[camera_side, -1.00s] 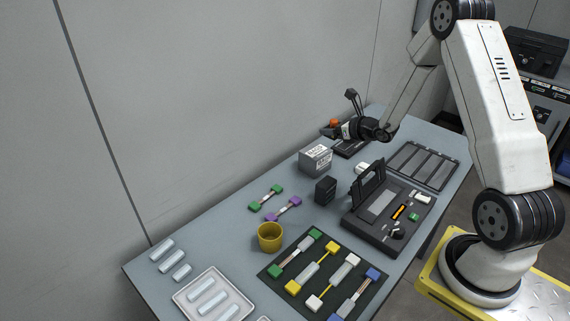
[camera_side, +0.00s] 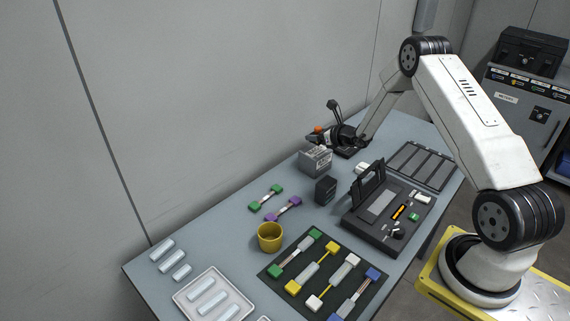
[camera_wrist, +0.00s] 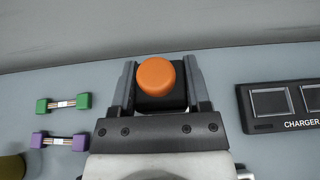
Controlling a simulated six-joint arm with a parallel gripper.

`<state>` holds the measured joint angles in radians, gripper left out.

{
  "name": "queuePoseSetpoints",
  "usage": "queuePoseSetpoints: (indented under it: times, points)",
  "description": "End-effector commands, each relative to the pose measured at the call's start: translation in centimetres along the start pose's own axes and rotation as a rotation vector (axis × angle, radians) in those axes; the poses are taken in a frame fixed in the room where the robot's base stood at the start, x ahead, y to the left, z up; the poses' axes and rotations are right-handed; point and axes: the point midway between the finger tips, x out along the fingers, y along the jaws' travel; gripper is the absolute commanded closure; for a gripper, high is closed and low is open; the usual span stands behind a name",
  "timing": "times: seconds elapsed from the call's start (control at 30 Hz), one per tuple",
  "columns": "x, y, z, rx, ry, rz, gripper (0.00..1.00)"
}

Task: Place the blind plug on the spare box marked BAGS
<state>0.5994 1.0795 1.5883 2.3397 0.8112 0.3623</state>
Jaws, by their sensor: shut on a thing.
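My gripper (camera_side: 317,136) is shut on the blind plug (camera_side: 318,129), which has a round orange top and a dark body. In the wrist view the plug (camera_wrist: 156,76) sits upright between the two fingers of my gripper (camera_wrist: 160,80). The spare box (camera_side: 316,162), a grey box with a printed light label, stands on the table below. The label is too small to read surely. In the side view the plug appears above the box's far side; I cannot tell the exact gap. The box is not visible in the wrist view.
A black block (camera_side: 326,190) and the splicer (camera_side: 383,213) with its raised lid stand nearby. Green (camera_wrist: 63,103) and purple (camera_wrist: 60,142) connector pairs lie left, the charger (camera_wrist: 288,105) right. A grey wall rises behind the table. A yellow cup (camera_side: 270,237) is farther forward.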

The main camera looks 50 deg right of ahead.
Motion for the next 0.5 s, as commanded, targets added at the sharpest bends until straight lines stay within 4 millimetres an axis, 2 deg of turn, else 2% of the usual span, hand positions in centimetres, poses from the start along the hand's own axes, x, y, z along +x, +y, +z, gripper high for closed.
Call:
queuePoseSetpoints:
  times: [0.27, 0.5]
  points:
    - [0.6, -0.1, -0.4, 0.0, 0.0, 0.001, 0.98]
    - [1.6, -0.1, -2.6, 0.001, 0.001, 0.002, 0.98]
